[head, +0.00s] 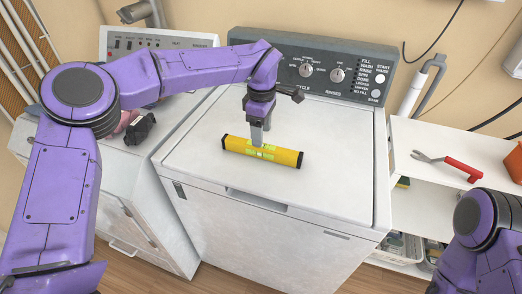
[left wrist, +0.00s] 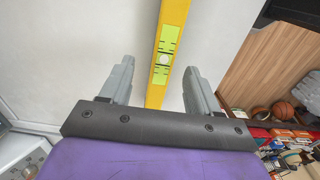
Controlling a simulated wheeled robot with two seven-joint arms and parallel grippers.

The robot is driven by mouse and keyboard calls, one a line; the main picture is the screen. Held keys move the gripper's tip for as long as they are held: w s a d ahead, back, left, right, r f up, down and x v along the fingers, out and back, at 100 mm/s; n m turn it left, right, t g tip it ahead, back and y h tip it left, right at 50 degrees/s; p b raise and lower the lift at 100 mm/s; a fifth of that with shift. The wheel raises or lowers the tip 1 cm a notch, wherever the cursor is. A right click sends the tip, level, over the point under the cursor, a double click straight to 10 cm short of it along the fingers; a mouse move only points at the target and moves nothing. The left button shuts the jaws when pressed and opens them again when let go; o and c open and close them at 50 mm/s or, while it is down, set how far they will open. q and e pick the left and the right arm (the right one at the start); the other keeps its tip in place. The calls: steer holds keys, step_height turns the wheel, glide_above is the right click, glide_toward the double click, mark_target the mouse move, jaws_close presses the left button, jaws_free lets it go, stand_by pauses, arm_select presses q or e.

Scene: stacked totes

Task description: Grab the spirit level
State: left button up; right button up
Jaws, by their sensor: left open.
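A yellow spirit level (head: 262,151) with black ends and green vial windows lies flat on top of the white washing machine (head: 330,190). My left gripper (head: 257,137) points down right at its far side, close over its middle. In the left wrist view the level (left wrist: 165,60) runs between the two grey fingers of the open left gripper (left wrist: 158,85), with gaps showing on both sides. Whether a finger touches it cannot be told. My right gripper is out of view; only part of the right arm shows at the lower right in the head view.
The washer's control panel (head: 320,68) rises behind its top. A second white appliance (head: 120,165) stands at the left, with a dark object (head: 140,128) on it. A white shelf (head: 430,145) at the right holds a red-handled tool (head: 462,169). The washer top around the level is clear.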

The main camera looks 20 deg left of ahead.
mark_target(261, 150)
arm_select(q)
steer(key=shift+s+f, duration=0.15)
steer(key=shift+f, duration=0.25)
step_height(261, 150, down, 4)
steer(key=shift+s+d+f+p, duration=0.1)
steer(key=shift+s+p, duration=0.05)
steer(key=shift+p, duration=0.6)
steer(key=shift+f, duration=0.35)
steer(key=shift+r, duration=0.1)
jaws_close()
